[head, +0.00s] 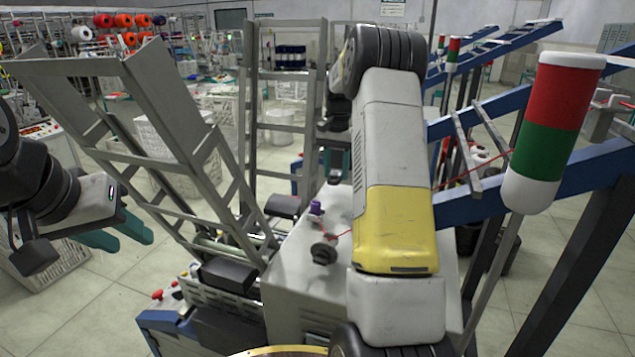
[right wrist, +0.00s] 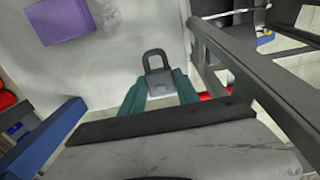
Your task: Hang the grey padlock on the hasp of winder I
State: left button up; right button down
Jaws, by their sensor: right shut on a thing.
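The grey padlock (right wrist: 160,83) shows in the right wrist view, its shackle pointing up in the picture, away from my wrist. My right gripper (right wrist: 162,88) is shut on its body with two green fingers. Behind the padlock is a pale grey machine surface (right wrist: 125,40); I cannot tell the gap between them. My left gripper (head: 133,242) is open and empty at the left, above the floor. I cannot make out a hasp or a winder label in either view.
A pale machine housing (head: 305,275) with a purple part (head: 316,208) stands beside my right arm. A grey metal frame (head: 150,95) rises between my arms. A red and green signal lamp (head: 555,125) and blue beams (head: 590,170) are at the right. A purple block (right wrist: 62,20) shows in the wrist view.

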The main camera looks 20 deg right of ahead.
aim_at(336, 195)
jog(key=shift+f, duration=2.4)
jog(key=c, duration=0.9)
grip_release()
jog(key=shift+f, duration=0.15)
